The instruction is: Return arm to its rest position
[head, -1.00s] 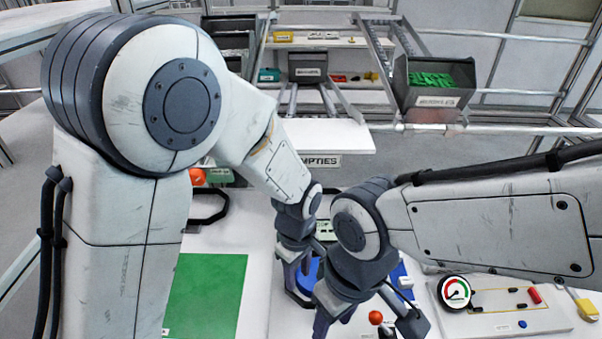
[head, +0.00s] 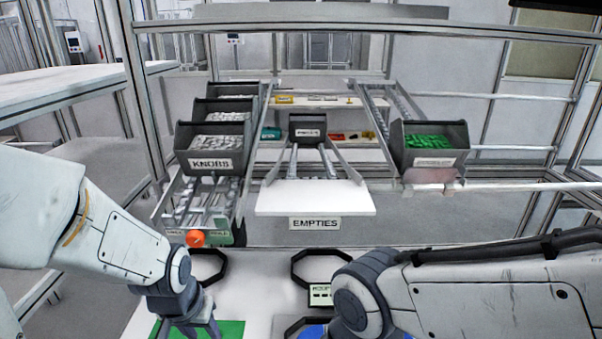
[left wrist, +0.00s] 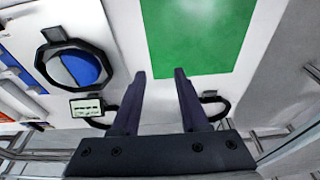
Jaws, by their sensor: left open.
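My left gripper (head: 203,334) hangs at the bottom of the head view, over the edge of the green mat (head: 232,328). In the left wrist view my left gripper (left wrist: 157,72) has its two dark fingers apart, with nothing between them. The green mat (left wrist: 200,35) lies beyond the fingertips there. My right arm (head: 480,295) reaches in from the right in the head view. Its gripper is below the picture edge.
Black octagonal rings (head: 296,268) sit on the white worktop (head: 255,275); one ring (left wrist: 45,62) is around a blue disc (left wrist: 80,68). Behind are an EMPTIES shelf (head: 315,197), KNOBS bins (head: 212,160), a green-filled bin (head: 430,155) and an orange knob (head: 195,238).

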